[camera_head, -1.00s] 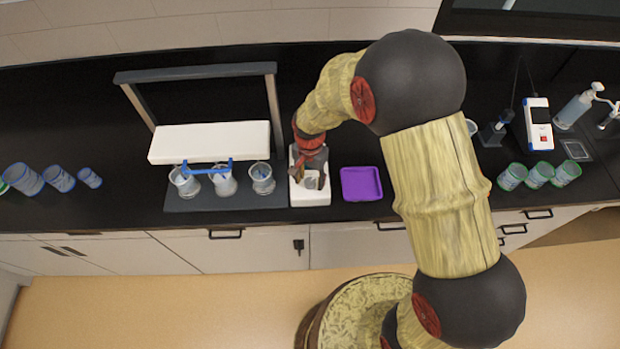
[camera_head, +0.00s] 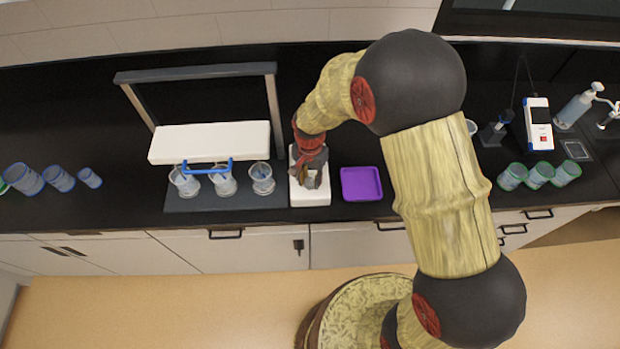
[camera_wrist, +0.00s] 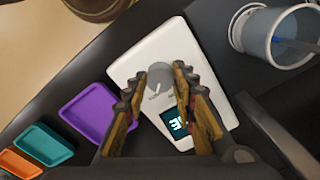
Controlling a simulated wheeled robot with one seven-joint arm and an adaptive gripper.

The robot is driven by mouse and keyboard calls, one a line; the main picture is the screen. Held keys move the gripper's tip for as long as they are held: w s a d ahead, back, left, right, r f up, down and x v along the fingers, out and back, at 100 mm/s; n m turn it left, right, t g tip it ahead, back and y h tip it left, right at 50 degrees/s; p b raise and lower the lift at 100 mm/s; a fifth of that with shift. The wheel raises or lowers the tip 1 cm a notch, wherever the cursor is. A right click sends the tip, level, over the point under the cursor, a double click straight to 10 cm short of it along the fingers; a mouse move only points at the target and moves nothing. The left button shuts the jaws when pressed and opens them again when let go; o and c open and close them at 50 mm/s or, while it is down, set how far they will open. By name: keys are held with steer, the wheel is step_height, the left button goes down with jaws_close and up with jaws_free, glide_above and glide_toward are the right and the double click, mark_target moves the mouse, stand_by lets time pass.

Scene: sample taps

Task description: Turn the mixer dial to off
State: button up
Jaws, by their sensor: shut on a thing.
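The mixer is a white box (camera_head: 311,197) on the black counter, between the beaker stand and a purple tray. In the wrist view its white top (camera_wrist: 157,45) carries a round grey dial (camera_wrist: 159,77) with a small pointer mark and a dark display (camera_wrist: 179,128) with bright characters, partly covered by a finger. My gripper (camera_head: 312,178) is over the mixer. In the wrist view my gripper (camera_wrist: 158,82) has its two fingers on either side of the dial, shut on it. The dial's setting marks are too small to read.
A purple tray (camera_head: 361,184) lies close right of the mixer. Left stands a rack with a white bar (camera_head: 209,142) and beakers (camera_head: 262,178). The wrist view also shows a teal tray (camera_wrist: 43,146) and an orange tray (camera_wrist: 18,163). Green-rimmed cups (camera_head: 540,175) stand right.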

steer(key=n, duration=0.9)
steer(key=shift+n, duration=0.4)
steer(key=n, duration=0.5)
steer(key=shift+b, duration=0.3)
steer(key=shift+n, duration=2.5)
steer(key=o, duration=1)
steer(key=shift+o, duration=0.8)
